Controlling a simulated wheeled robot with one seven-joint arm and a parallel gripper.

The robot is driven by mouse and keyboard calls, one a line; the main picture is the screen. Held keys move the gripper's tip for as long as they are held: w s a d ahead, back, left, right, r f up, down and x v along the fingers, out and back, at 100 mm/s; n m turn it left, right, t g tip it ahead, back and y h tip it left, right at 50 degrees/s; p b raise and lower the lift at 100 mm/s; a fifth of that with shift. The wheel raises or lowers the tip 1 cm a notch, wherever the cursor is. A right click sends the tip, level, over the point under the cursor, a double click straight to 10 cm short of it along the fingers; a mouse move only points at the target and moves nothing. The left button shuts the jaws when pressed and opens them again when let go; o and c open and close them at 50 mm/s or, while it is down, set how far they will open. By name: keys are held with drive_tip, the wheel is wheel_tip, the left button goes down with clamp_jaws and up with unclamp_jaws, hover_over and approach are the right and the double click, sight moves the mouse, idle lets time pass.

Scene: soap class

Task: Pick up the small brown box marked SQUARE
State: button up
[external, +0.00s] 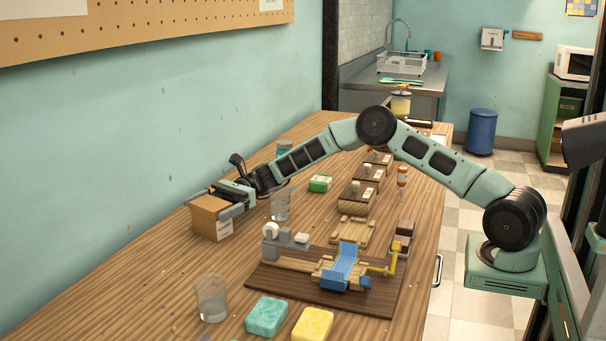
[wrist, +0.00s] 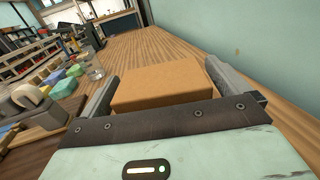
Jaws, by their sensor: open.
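A small brown box (external: 209,217) with a white label on one face stands on the wooden table near the wall. The writing on the label is too small to read. My gripper (external: 220,197) is at the box, low over the table. In the wrist view the brown box (wrist: 160,84) lies between the two grey fingers of my gripper (wrist: 160,82). The fingers are apart, one on each side of the box, with a narrow gap showing at the right. The lower part of the box is hidden in the wrist view.
A clear glass (external: 280,206) stands right of the box, and another glass (external: 211,298) is nearer the front. A dark board (external: 262,284) holds a wooden device with a blue slide. Soap bars, teal (external: 266,316) and yellow (external: 313,325), lie in front. The table left of the box is clear.

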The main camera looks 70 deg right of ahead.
drive_tip(key=c, duration=1)
drive_tip(key=shift+o, duration=0.2)
drive_tip(key=shift+r, duration=0.1)
